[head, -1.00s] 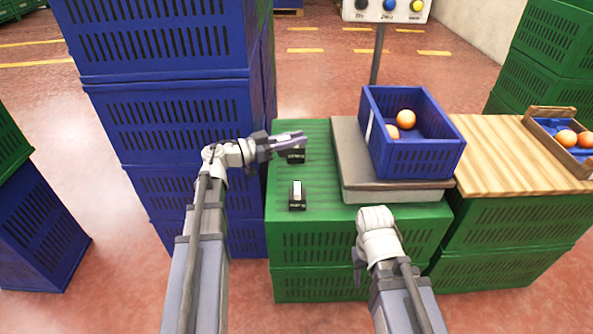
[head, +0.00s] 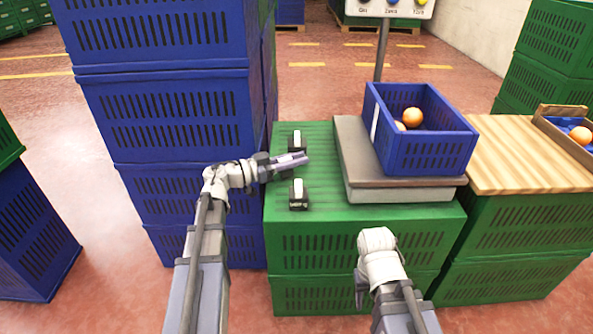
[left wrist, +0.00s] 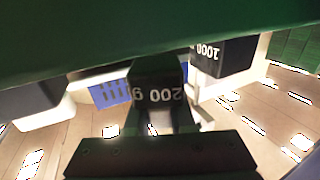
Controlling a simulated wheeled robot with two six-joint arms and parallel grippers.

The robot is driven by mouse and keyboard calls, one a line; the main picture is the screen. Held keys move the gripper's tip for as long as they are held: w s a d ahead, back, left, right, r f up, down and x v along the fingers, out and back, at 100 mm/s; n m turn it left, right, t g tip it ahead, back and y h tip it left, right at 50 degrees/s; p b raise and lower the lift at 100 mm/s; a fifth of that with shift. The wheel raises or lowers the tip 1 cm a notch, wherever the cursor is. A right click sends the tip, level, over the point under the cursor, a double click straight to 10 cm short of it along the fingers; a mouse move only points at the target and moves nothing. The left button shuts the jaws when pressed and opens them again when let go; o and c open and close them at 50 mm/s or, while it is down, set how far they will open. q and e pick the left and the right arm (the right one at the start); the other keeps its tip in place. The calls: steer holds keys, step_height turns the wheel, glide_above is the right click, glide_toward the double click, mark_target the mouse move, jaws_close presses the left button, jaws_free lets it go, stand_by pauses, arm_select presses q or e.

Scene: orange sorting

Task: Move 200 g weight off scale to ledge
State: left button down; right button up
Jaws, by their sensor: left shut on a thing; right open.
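My left gripper (head: 303,158) is shut on the 200 g weight (left wrist: 158,92), a dark block with white lettering upside down in the left wrist view. In the head view most of it is hidden under the fingers. It is over the green ledge (head: 318,135), left of the scale (head: 350,150); I cannot tell whether it touches the ledge. The scale bears a blue crate (head: 430,155) with oranges (head: 412,117). My right gripper (head: 360,290) is open and empty, low in front of the green crates, its fingers barely visible.
A black weight with a pale handle (head: 298,195) stands just in front of the left gripper; another (head: 297,140) stands just behind it. A block marked 1000 (left wrist: 222,55) is beside the held weight. Stacked blue crates (head: 180,120) rise at left. A wooden top (head: 515,155) is at right.

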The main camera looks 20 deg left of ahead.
arm_select(q)
steer(key=shift+f+b, duration=0.45)
steer(key=shift+f, duration=0.45)
steer(key=shift+f, duration=0.2)
steer(key=c, duration=0.8)
jaws_free()
steer(key=shift+o, duration=0.2)
steer(key=shift+r, duration=0.1)
steer(key=shift+r, duration=0.2)
steer(key=v, duration=1.2)
